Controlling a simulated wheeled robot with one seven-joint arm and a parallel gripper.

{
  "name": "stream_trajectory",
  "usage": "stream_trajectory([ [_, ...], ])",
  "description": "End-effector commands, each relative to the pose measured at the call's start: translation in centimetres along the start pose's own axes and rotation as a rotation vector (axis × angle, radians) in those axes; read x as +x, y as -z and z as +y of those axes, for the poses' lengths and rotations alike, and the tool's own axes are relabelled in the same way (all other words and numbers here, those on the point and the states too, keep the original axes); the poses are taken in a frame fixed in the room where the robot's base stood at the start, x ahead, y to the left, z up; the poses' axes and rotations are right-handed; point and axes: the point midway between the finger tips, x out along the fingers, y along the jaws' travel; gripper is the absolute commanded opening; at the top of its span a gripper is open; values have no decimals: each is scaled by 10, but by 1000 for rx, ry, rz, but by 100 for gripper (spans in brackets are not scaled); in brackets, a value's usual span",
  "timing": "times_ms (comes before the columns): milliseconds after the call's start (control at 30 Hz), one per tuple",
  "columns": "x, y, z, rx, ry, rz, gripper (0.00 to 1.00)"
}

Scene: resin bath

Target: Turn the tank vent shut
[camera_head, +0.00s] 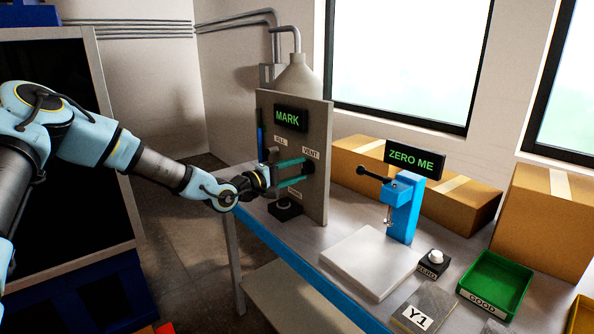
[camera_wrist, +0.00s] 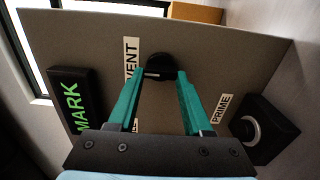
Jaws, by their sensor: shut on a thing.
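The vent knob (camera_head: 309,167) is a small dark knob below the VENT label (camera_head: 311,153) on the upright grey panel (camera_head: 318,120). My gripper (camera_head: 303,169) reaches it from the left, with teal fingers pointing at the panel. In the wrist view, the black round knob (camera_wrist: 159,61) sits between the two teal fingertips (camera_wrist: 163,76), with a light bar across its front. The fingers are shut on the knob. Part of the knob is hidden by the fingers, and its exact turn is hard to read.
The panel also bears a MARK display (camera_head: 291,117), a fill knob (camera_head: 274,150) and a PRIME button box (camera_head: 285,208). A grey tank (camera_head: 297,76) stands behind. To the right on the bench are a blue stand (camera_head: 403,210), white plate (camera_head: 368,262) and green tray (camera_head: 497,283).

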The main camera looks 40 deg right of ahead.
Motion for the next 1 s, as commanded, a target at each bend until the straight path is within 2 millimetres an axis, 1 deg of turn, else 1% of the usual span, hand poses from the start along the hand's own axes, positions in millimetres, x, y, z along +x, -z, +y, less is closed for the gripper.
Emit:
stream_trajectory([
  [167, 0, 1, -1, -3, 1, 2, 0],
  [200, 0, 1, -1, -3, 1, 2, 51],
  [467, 0, 0, 0, -1, 1, 1, 80],
  [767, -3, 1, -1, 0, 0, 1, 80],
  [867, -13, 1, -2, -1, 1, 2, 80],
  [1000, -39, 2, -4, 0, 2, 3, 80],
])
